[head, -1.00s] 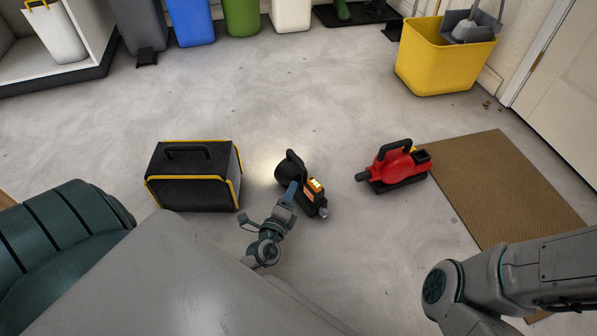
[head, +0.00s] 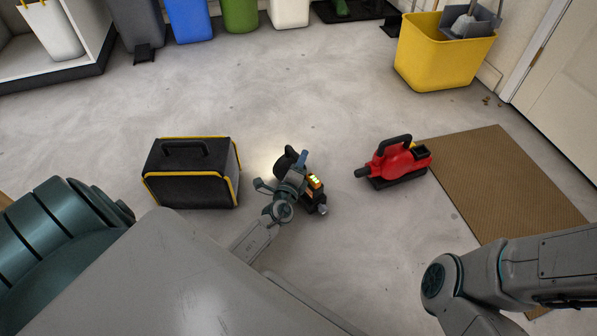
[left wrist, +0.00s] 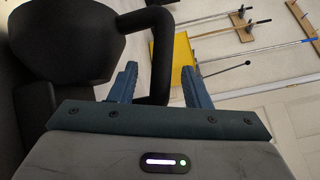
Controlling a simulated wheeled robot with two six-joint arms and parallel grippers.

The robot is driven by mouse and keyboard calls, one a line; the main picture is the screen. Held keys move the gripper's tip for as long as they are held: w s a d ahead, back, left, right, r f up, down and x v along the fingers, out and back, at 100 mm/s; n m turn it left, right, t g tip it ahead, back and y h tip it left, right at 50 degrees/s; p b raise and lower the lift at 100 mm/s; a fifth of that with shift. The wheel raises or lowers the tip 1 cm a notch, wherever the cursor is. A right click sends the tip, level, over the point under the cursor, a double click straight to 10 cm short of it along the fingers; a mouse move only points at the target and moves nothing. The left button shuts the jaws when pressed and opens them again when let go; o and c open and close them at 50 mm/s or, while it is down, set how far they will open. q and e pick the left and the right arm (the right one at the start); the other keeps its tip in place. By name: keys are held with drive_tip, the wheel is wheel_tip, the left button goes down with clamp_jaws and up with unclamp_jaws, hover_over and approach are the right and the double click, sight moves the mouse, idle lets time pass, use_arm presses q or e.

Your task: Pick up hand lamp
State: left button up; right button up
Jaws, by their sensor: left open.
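The hand lamp is a black body with an orange and green lit panel (head: 315,183). It stands on the floor in the middle of the head view and casts a glow to its left. My left gripper (head: 283,172) is over it, with one finger on either side, and hides much of its handle and head. In the left wrist view, the lamp's black handle (left wrist: 161,60) passes between the two open blue fingers (left wrist: 160,85). The lamp's round head fills the upper left. Contact with the handle cannot be told. My right arm shows at the lower right, its gripper out of view.
A black tool bag (head: 192,172) with yellow edging stands left of the lamp. A red tool (head: 395,160) stands to the right, beside a brown mat (head: 505,185). A yellow mop bucket (head: 440,60) and several bins line the back. Floor behind the lamp is clear.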

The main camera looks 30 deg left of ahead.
use_arm(q)
clamp_jaws()
idle(1.4)
drive_tip(key=shift+r, duration=0.1)
